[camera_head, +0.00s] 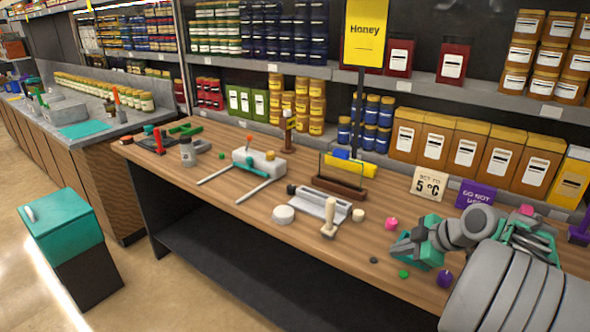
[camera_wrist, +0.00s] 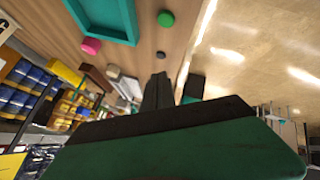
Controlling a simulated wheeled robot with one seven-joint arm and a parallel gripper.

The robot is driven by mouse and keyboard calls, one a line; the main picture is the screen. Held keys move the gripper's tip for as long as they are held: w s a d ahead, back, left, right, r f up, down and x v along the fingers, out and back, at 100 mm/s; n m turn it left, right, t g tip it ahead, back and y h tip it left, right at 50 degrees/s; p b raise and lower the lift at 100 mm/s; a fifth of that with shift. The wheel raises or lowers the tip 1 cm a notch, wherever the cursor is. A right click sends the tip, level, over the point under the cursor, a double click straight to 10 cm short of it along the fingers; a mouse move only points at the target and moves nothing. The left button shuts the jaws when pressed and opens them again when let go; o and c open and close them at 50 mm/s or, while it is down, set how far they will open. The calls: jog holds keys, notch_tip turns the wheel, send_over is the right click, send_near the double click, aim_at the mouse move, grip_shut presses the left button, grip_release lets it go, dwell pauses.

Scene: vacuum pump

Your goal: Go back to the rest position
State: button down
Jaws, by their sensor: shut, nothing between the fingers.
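My gripper (camera_wrist: 157,78) shows in the wrist view with its two dark fingers together and nothing between them. The fingertips are over the wooden workbench near its edge, with floor to their right. In the head view my grey arm (camera_head: 470,228) is folded low over the right end of the workbench (camera_head: 300,240). Grey and teal parts crowd together there, and I cannot tell the exact fingertip place in that view. A teal tray (camera_wrist: 75,10) lies on the bench in the wrist view, at the upper left, apart from the fingers.
A green knob (camera_head: 404,274), pink knob (camera_head: 391,223), purple knob (camera_head: 444,279) and dark disc (camera_head: 374,260) lie around my arm's end. A grey device (camera_head: 318,205) and white device (camera_head: 260,160) stand farther left. Stocked shelves (camera_head: 470,95) and a Honey sign (camera_head: 366,32) rise behind.

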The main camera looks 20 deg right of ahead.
jog(key=a+m+g+h, duration=0.1)
jog(key=a+m+g, duration=0.3)
jog(key=a, duration=1.6)
jog(key=s+a+f+m+h, duration=0.2)
jog(key=s+a+m, duration=0.5)
jog(key=s, duration=0.4)
jog(key=shift+s+a+f+g, duration=0.2)
jog(key=shift+a+f+g, duration=0.15)
jog(key=shift+a, duration=0.3)
